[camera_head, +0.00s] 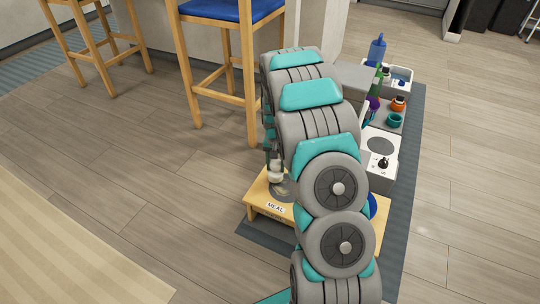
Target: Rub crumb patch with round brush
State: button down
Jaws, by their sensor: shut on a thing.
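A low wooden stand (258,194) with a "MEAL" label is partly hidden behind my arm. A dull grey-brown round patch (284,190), which looks like the crumb patch, lies on its top near the left side. My gripper (275,165) points down just above this patch. It is shut on a small pale thing, likely the round brush (276,176). The brush is small in view, and I cannot tell whether it touches the patch.
A white unit with a round plate (381,146) and a black knob stands right of my arm. Beyond are an orange item (398,104), a teal cup (395,120) and a blue bottle (377,50). Wooden stools (249,70) stand behind; floor at left is clear.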

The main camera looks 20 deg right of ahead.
jog(key=shift+r+p, duration=0.65)
jog(key=shift+r, duration=2.45)
